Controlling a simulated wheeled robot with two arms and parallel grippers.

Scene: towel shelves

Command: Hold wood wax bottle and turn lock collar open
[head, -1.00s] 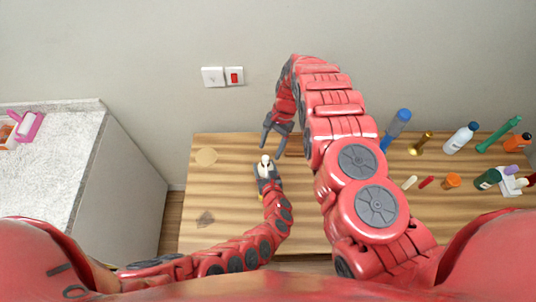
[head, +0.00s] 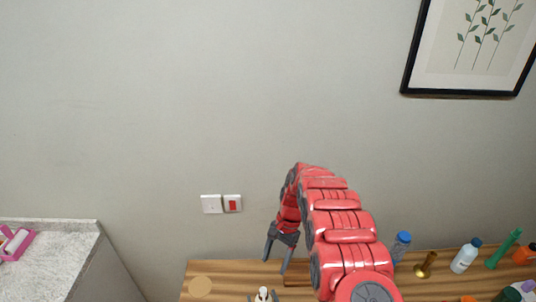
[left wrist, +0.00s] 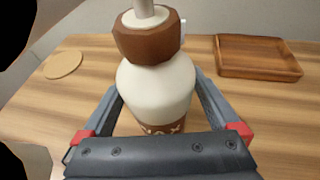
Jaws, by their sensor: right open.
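The wood wax bottle (left wrist: 155,90) is cream-white with a brown lock collar (left wrist: 148,38) and a pale nozzle, and stands upright. Its white top (head: 263,293) just shows at the bottom edge of the head view. My left gripper (left wrist: 158,108) has a finger on each side of the bottle's body, below the collar, and appears shut on it. Most of the left arm is out of the head view. My right gripper (head: 277,262) is open and empty, pointing down above and slightly behind the bottle, apart from the collar.
A shallow wooden tray (left wrist: 260,74) lies right of the bottle, and a round tan disc (left wrist: 63,64) to its left. A blue-capped bottle (head: 401,246), a brass item (head: 426,264), a white bottle (head: 465,256) and a green item (head: 503,249) stand at the right.

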